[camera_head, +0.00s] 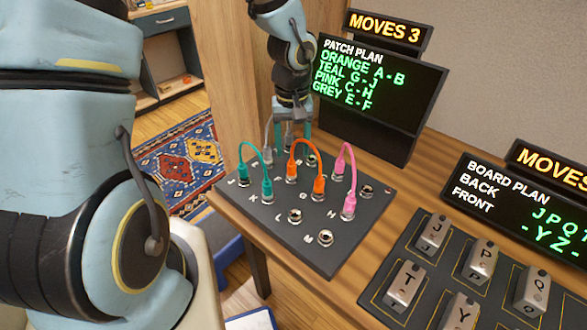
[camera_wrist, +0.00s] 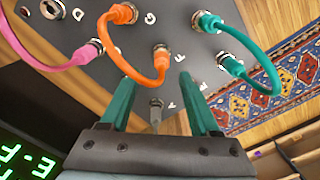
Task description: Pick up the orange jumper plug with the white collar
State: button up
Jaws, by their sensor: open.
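An orange jumper (camera_head: 305,146) arches over the dark patch panel (camera_head: 330,245), with both plugs seated. In the wrist view, its near plug (camera_wrist: 160,56) stands just beyond my fingertips; its far plug (camera_wrist: 123,14) is at the upper left. I cannot tell which plug has the white collar. My gripper (camera_wrist: 154,84) is open, with teal fingers either side of a gap. It also shows in the head view (camera_head: 293,138), above the panel's back edge behind the orange jumper. A grey plug (camera_wrist: 156,112) shows between the fingers, not clasped.
A teal jumper (camera_head: 256,152) is left of the orange one and a pink jumper (camera_head: 352,160) right. Several empty sockets (camera_head: 295,215) lie in front. A patch plan screen (camera_head: 372,100) stands behind; a board with lettered blocks (camera_head: 405,285) is at right.

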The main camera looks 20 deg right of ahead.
aim_at(291, 163)
jog(key=shift+a+f+p, duration=0.15)
jog(key=shift+f+p, duration=0.35)
jog(key=shift+f, duration=2.65)
grip_shut()
